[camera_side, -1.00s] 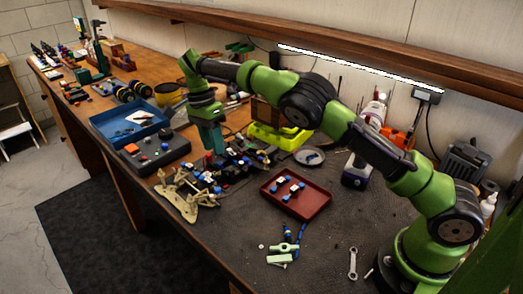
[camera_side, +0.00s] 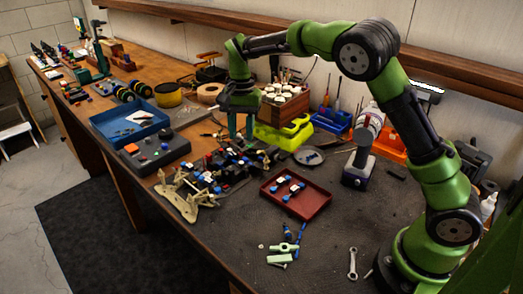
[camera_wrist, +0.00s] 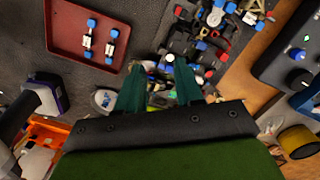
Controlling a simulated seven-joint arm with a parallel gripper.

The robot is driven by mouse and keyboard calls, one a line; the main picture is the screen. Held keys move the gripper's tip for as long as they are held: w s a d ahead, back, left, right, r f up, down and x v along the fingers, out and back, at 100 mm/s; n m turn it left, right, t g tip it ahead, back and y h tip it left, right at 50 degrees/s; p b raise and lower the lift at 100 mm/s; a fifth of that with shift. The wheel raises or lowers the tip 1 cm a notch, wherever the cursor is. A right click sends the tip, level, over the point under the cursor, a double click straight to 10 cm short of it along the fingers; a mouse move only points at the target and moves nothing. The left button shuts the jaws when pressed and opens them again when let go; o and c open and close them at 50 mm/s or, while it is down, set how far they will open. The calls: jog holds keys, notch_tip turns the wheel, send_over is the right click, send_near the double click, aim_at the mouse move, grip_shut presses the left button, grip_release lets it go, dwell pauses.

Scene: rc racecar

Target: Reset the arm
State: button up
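My gripper (camera_side: 241,134) hangs above the back of the racecar chassis (camera_side: 228,164) in the side view, fingers pointing down. In the wrist view its two teal fingertips (camera_wrist: 159,72) stand apart with nothing held between them, so it is open and empty. The dark chassis, with blue, white and red parts, lies on the bench and also shows in the wrist view (camera_wrist: 205,38). My arm is bent high over the bench.
A red tray (camera_side: 296,210) with small blue-and-white parts lies in front, and a blue tray (camera_side: 105,133) is at left.

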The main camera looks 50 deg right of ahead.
jog(key=s+r+n+t, duration=0.3)
jog(key=s+r, duration=0.1)
jog(key=s, duration=0.8)
jog(key=s+r+n+t+y, duration=0.1)
jog(key=s+r+n+t, duration=0.3)
jog(key=s, duration=0.9)
jog(key=shift+s+a+r+t, duration=0.2)
jog(key=shift+a+r+t, duration=0.1)
jog(key=shift+r, duration=0.35)
